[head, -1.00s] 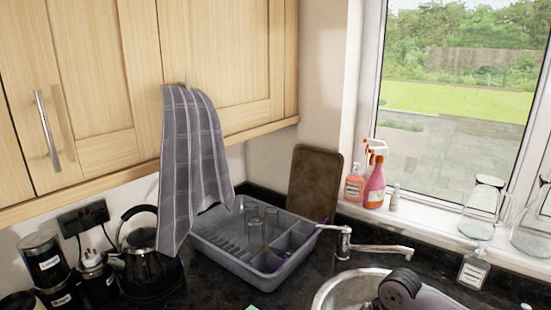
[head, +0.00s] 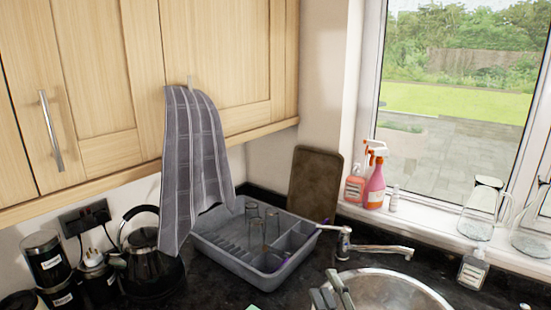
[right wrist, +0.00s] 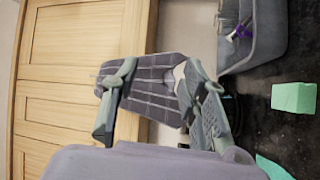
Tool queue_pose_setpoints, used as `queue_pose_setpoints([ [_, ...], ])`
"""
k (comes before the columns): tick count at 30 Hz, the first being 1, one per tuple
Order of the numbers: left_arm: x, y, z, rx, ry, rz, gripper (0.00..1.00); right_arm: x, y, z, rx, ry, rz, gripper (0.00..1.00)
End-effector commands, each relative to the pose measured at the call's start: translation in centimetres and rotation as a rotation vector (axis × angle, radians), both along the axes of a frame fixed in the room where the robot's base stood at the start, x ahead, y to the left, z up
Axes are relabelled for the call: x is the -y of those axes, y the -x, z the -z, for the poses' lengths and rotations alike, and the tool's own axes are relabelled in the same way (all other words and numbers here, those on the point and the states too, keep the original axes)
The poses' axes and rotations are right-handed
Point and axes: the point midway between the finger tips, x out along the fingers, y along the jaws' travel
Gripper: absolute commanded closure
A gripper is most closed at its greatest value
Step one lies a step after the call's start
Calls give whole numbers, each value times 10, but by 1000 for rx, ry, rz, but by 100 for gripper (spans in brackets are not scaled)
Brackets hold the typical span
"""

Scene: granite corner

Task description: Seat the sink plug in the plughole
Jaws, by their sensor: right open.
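The steel sink basin (head: 405,288) shows at the bottom of the head view, cut off by the lower edge. I cannot make out the sink plug or the plughole in either view. My right gripper (head: 332,288) is at the left rim of the sink, fingers pointing up and away. In the right wrist view the two fingers of my right gripper (right wrist: 160,78) stand apart with nothing held between them; the towel behind shows through the gap. My left gripper is not in view.
A grey dish rack (head: 215,247) with glasses stands left of the tap (head: 375,248). A checked towel (head: 193,150) hangs from the cupboard. A kettle (head: 148,255) stands at left. Bottles line the sill.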

Motion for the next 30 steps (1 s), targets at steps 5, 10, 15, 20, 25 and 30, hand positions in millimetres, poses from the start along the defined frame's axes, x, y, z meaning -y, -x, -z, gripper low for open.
queue_pose_setpoints([
  [5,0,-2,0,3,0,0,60,71,35,93,-469,-382,285,60],
  [10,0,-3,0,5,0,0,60,102,108,174,-869,-641,515,60],
  [15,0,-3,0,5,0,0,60,106,176,216,-1143,-780,664,60],
  [20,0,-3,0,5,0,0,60,103,233,237,-1348,-862,775,60],
  [25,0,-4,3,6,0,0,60,99,259,267,-1465,-890,837,60],
  [30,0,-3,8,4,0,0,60,98,251,315,-1478,-881,845,60],
])
